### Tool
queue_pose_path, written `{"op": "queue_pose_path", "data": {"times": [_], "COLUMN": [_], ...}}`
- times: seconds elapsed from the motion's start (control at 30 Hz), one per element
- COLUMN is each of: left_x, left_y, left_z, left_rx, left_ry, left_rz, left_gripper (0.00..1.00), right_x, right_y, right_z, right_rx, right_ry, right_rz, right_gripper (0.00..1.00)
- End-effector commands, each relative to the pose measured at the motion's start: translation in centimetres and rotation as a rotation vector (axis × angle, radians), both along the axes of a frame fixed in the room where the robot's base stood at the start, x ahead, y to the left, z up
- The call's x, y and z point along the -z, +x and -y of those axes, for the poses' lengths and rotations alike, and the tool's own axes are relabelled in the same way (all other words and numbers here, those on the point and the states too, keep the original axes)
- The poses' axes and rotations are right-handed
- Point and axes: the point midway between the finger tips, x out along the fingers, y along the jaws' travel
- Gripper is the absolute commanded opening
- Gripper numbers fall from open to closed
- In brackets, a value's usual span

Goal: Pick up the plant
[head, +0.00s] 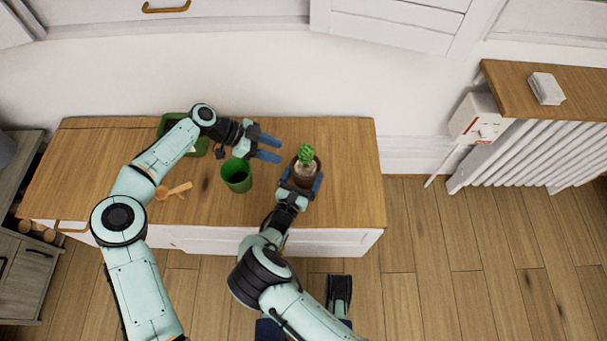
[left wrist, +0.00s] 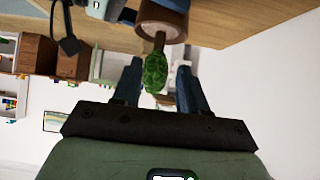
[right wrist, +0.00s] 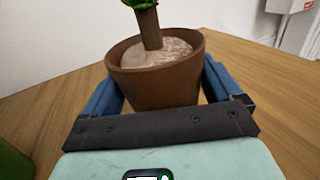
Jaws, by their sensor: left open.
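The plant (head: 306,155) has a green top on a brown stem in a brown pot (head: 306,172), near the right end of the wooden bench top. It stands upright. My right gripper (head: 302,180) has one finger on each side of the pot. The right wrist view shows the pot (right wrist: 155,75) between the blue fingers, very close to both; I cannot tell if they press on it. My left gripper (head: 276,148) is open and empty, just left of the green top, pointing at it. The left wrist view shows the green top (left wrist: 155,73) in line with its fingers.
A green pot (head: 236,175) stands left of the plant. A green tray (head: 168,121) lies behind my left forearm, partly hidden. An orange hand tool (head: 178,190) lies at the left. The bench top (head: 350,150) is clear right of the plant. A wall is behind.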

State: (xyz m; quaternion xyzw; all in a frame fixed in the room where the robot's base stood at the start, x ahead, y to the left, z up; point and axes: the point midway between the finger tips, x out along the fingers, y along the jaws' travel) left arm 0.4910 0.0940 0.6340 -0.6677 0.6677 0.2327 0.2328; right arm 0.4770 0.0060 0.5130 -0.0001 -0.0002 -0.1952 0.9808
Motion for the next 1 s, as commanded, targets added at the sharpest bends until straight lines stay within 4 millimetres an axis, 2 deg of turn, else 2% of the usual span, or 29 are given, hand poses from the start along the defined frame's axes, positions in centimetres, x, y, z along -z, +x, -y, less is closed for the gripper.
{"op": "queue_pose_path", "data": {"times": [0.07,0.13,0.17,0.27,0.4,0.5,0.6,0.83,1.0], "left_x": [0.0,0.0,0.0,-0.1,-0.5,-1.3,-2.7,-6.2,-7.8], "left_y": [0.0,0.0,-0.1,-0.3,-0.9,-1.3,-1.5,-2.1,-2.2], "left_z": [0.0,0.1,0.3,1.6,4.7,6.5,7.4,7.3,6.7], "left_rx": [0.000,0.001,0.002,0.005,-0.014,-0.068,-0.150,-0.333,-0.419], "left_ry": [0.000,0.004,0.009,0.053,0.187,0.305,0.400,0.506,0.519], "left_rz": [0.000,-0.001,-0.002,-0.012,-0.031,-0.026,-0.006,0.038,0.054], "left_gripper": [0.46,0.69,0.74,0.74,0.74,0.74,0.74,0.74,0.74], "right_x": [0.0,0.0,0.0,0.0,0.0,0.0,0.0,0.1,0.1], "right_y": [0.0,0.0,0.0,0.0,0.0,0.0,0.0,0.0,0.0], "right_z": [0.0,0.0,0.0,0.0,0.0,0.0,0.0,0.0,0.0], "right_rx": [0.000,0.000,0.000,0.000,0.000,0.000,0.000,0.000,0.000], "right_ry": [0.000,0.000,0.000,0.000,0.000,0.000,0.000,0.000,0.000], "right_rz": [-0.001,-0.001,-0.001,-0.001,-0.001,-0.001,-0.001,-0.001,-0.001], "right_gripper": [0.62,0.62,0.62,0.62,0.62,0.62,0.62,0.62,0.62]}}
